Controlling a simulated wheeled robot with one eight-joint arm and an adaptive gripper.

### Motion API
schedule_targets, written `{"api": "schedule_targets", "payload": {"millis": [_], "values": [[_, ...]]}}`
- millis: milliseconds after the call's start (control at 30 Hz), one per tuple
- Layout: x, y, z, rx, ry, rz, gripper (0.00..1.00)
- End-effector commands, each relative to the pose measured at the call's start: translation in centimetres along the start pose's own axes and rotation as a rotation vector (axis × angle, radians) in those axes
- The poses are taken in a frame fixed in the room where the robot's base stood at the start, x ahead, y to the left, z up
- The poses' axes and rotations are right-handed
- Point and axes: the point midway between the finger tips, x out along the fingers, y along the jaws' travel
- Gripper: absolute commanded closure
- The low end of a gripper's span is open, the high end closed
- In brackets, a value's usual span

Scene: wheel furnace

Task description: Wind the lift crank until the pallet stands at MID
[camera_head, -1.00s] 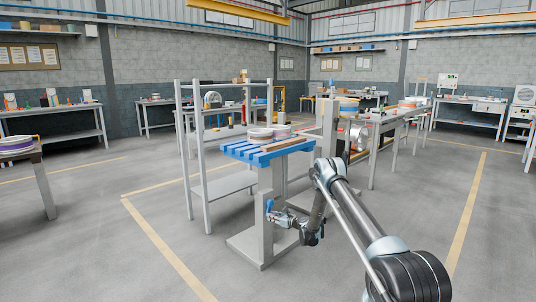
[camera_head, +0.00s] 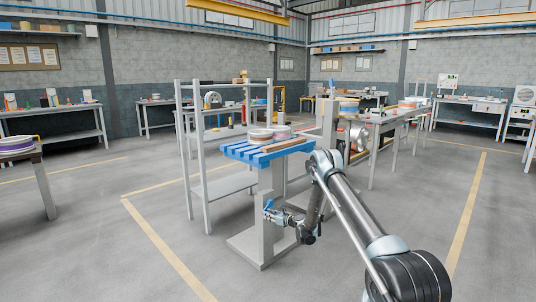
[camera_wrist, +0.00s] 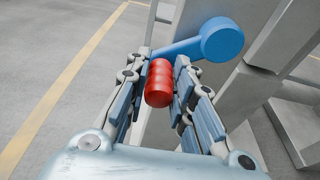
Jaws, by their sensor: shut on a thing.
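The lift crank has a blue arm and round blue hub (camera_wrist: 222,40) and a red handle (camera_wrist: 159,84), seen in the wrist view. My gripper (camera_wrist: 160,75) has its fingers on both sides of the red handle and is shut on it. In the head view my gripper (camera_head: 276,216) is at the blue crank (camera_head: 268,206) on the lift's grey column (camera_head: 265,225). The blue slatted pallet (camera_head: 240,152) sits level on top of the column, carrying white round parts (camera_head: 260,134) and a wooden strip. No MID mark is readable.
A grey shelf rack (camera_head: 207,190) stands close behind and left of the lift. A long grey table (camera_head: 390,125) is to the right behind it. The floor in front and at left is clear, with yellow lines (camera_head: 165,255).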

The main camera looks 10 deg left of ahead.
Motion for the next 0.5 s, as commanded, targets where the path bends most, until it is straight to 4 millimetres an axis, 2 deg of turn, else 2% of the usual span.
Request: {"api": "schedule_targets", "payload": {"millis": [333, 500], "values": [[-0.1, 0.1, 0.1, -0.001, 0.001, 0.001, 1.0], [-0.2, 0.5, 1.0, -0.001, 0.001, 0.002, 1.0]]}}
